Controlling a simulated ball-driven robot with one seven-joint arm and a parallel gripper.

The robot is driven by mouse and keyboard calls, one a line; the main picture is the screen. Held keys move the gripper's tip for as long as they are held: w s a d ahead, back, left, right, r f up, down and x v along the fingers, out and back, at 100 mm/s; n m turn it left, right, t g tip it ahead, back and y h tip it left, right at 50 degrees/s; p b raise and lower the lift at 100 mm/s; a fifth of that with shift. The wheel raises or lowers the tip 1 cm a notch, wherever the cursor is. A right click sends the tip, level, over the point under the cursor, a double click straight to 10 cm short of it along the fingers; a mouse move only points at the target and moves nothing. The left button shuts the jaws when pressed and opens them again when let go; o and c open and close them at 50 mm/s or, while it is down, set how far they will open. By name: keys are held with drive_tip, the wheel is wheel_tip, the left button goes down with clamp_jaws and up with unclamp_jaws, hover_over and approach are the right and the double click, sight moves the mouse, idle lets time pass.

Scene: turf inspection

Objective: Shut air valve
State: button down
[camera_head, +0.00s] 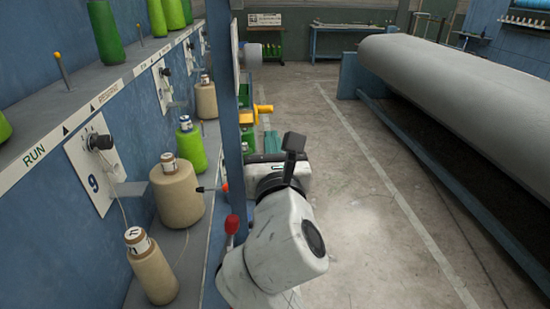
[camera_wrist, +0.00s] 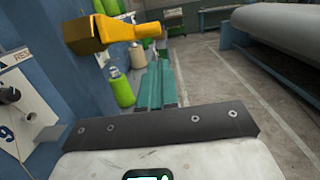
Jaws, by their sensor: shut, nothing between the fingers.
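A yellow lever handle (camera_head: 263,108), which looks like the air valve's handle, sticks out to the right from the blue post. It shows large in the wrist view (camera_wrist: 115,35), at the upper left, pointing right and roughly level. My gripper (camera_head: 268,132) is just below and in front of it, with its teal fingers pointing away from me. In the wrist view my gripper's teal fingers (camera_wrist: 160,68) lie together, empty, below and right of the handle. The fingers look apart from the handle. The valve body behind the handle is mostly hidden.
The blue post (camera_head: 222,100) and the blue machine frame with yarn cones (camera_head: 178,195) stand close on the left. A red-knobbed lever (camera_head: 232,224) is near my arm. A large grey roll (camera_head: 450,95) lies right. The concrete aisle (camera_head: 350,200) between is clear.

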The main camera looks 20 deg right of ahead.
sight(270, 112)
drive_tip(key=shift+w+d+r+p, duration=0.15)
drive_tip(key=shift+w+r, duration=0.25)
drive_tip(key=shift+r, duration=0.25)
drive_tip(key=shift+w+d+r+p, duration=0.15)
drive_tip(key=shift+w+r, duration=0.25)
drive_tip(key=shift+r, duration=0.2)
drive_tip(key=shift+f+b, duration=0.15)
drive_tip(key=shift+b, duration=0.15)
drive_tip(key=shift+w+d+r+t+h+b, duration=0.1)
drive_tip(key=shift+w+r+t+h+b, duration=0.15)
drive_tip(key=shift+t+b, duration=0.7)
drive_tip(key=shift+w+r+t+h+b, duration=0.1)
drive_tip(key=shift+r+t+h+b, duration=0.35)
drive_tip(key=shift+b, duration=0.9)
drive_tip(key=shift+f, duration=0.15)
